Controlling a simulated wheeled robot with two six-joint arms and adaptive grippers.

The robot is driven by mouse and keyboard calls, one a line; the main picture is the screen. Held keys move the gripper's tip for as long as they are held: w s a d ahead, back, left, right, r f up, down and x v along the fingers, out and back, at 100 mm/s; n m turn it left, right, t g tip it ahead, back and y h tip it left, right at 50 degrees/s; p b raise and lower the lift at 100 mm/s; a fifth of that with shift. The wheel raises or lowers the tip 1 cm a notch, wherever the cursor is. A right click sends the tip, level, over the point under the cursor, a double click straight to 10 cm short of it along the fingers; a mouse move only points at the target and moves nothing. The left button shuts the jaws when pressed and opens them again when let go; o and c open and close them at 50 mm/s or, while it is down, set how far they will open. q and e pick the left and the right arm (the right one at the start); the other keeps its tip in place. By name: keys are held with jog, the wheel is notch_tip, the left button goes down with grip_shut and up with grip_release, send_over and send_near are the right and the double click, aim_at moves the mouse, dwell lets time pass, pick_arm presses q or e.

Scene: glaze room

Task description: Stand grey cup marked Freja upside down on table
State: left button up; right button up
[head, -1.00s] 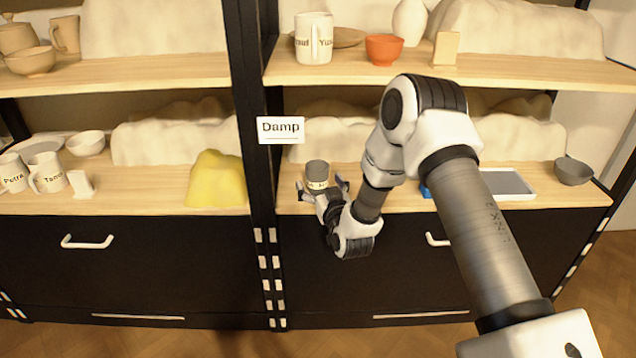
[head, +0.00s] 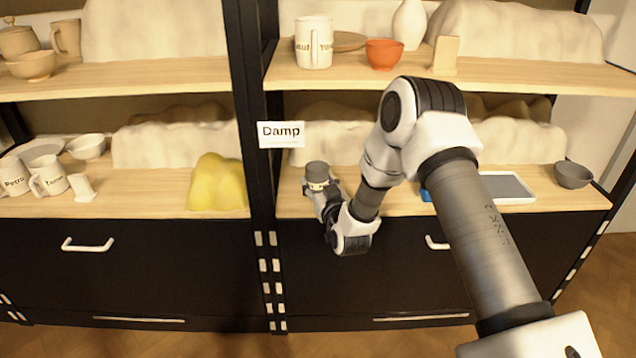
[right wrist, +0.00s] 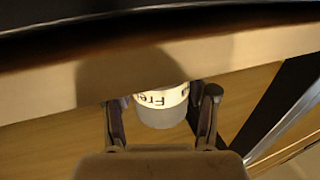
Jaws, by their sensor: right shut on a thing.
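The grey cup (head: 317,170) with a pale name band stands out on the right bay's lower shelf, near the left post. In the right wrist view the grey cup (right wrist: 160,116) shows "Fre" on its band, the rest of the name cut off. My right gripper (head: 320,188) is closed around it from the front; in the right wrist view its fingers (right wrist: 161,118) are on either side of the cup. I cannot tell which end of the cup is up, nor whether it touches the shelf. My left gripper is not in view.
A yellow lump (head: 217,182) lies left of the post with the Damp sign (head: 281,134). A white tray (head: 508,201) and a dark bowl (head: 573,174) are to the right.

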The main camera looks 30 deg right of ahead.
jog(key=shift+r+p, duration=0.5)
jog(key=shift+r, duration=0.45)
jog(key=p+v, duration=0.2)
jog(key=v, duration=1.2)
jog(key=shift+f, duration=0.1)
